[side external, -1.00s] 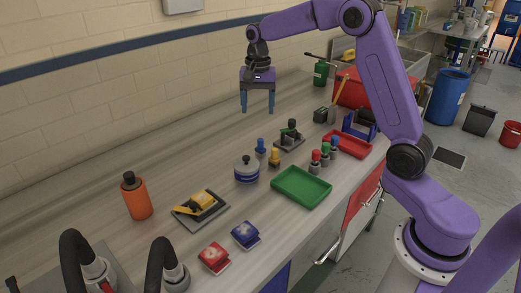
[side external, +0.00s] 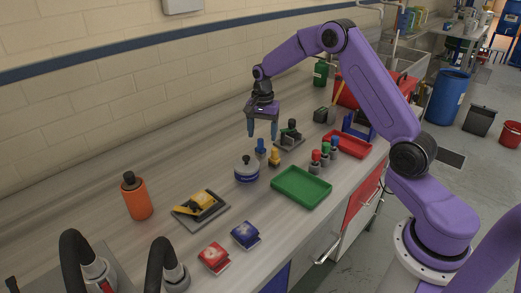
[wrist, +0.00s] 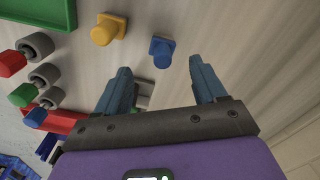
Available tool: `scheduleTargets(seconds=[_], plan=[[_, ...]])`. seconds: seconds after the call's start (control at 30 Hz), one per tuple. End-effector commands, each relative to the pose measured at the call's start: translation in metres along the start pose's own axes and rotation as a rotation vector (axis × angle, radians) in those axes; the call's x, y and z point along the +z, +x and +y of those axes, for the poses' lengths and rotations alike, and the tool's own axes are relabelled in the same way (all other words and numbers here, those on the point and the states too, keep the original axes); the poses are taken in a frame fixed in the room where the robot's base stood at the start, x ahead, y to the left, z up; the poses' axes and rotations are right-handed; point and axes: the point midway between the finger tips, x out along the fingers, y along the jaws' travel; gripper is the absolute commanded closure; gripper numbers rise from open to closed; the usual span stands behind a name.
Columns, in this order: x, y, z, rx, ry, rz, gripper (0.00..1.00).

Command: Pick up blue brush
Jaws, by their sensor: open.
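A small blue piece (side external: 261,146) with a round knob on a wider base stands upright on the counter, next to a similar yellow piece (side external: 275,157). My gripper (side external: 262,136) is open and empty, pointing down just above the blue piece. In the wrist view the blue piece (wrist: 161,51) appears just ahead of the gap between the fingertips (wrist: 160,67). A second blue-topped item (side external: 335,144) with a grey base stands in a row with green and red ones. It shows at left in the wrist view (wrist: 36,117). I cannot tell which blue item is the brush.
A blue-and-white lidded pot (side external: 247,171) stands close to the blue piece. A dark-green handled tool (side external: 290,131) is on its other side. A green tray (side external: 301,187) and a red tray (side external: 354,146) lie nearer the front edge. The counter toward the wall is clear.

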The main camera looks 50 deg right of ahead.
Motion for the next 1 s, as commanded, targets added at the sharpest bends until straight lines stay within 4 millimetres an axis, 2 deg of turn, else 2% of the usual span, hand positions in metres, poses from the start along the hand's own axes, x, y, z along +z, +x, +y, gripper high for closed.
scheduleTargets(seconds=[0.27,0.53,0.87,0.97,1.0], plan=[[0.002,0.019,-0.001,0.002,-0.001,-0.001,0.3],[0.005,0.055,-0.003,0.001,0.0,0.0,0.3],[0.005,0.061,-0.003,-0.001,-0.001,0.001,0.3],[0.005,0.061,-0.003,-0.001,-0.001,0.001,0.59],[0.005,0.061,-0.003,-0.001,-0.001,0.001,0.72]])
